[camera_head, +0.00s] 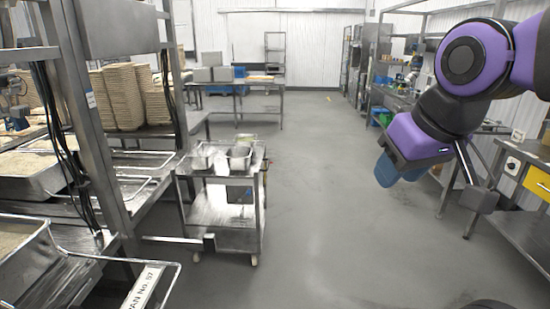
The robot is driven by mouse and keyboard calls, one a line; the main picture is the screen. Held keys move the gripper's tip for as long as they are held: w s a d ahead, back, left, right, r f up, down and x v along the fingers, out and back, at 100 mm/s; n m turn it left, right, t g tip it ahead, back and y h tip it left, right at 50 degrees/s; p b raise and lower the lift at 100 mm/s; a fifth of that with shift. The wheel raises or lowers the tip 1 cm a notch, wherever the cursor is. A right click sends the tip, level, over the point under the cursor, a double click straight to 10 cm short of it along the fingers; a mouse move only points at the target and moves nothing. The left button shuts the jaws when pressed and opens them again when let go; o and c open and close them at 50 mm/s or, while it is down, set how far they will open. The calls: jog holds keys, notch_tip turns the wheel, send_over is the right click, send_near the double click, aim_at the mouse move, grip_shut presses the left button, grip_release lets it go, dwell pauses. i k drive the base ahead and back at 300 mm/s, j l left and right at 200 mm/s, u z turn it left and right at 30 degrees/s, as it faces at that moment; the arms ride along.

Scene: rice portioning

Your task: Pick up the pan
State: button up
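Several metal pans are in view, and I cannot tell which one the task means. Two small steel pans, a left one (203,157) and a right one (240,157), stand on the top of a steel cart (218,172) left of centre. A large shallow pan (38,184) with pale grain sits on the rack at the left. Another large pan (45,262) is at the lower left, cut off by the picture edge. My gripper (432,184) hangs at the right below my purple wrist, apart from all pans. Its finger opening is not clear.
The steel rack (85,120) with posts and hanging cables fills the left. Stacks of tan trays (120,97) stand behind it. A steel table with a yellow drawer (511,166) is at the right. The grey floor (325,200) between cart and right side is clear.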

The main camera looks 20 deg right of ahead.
aim_at(238, 158)
jog(key=i+l+u, duration=0.1)
jog(key=i+l, duration=0.2)
jog(key=i, duration=0.45)
jog(key=i+l+u, duration=0.15)
jog(key=i+l, duration=0.25)
jog(key=i, duration=0.3)
jog(key=i+l+u, duration=0.1)
jog(key=i+l, duration=0.35)
jog(key=i, duration=0.3)
jog(key=i+l+u, duration=0.15)
jog(key=i+l, duration=0.4)
jog(key=i, duration=0.15)
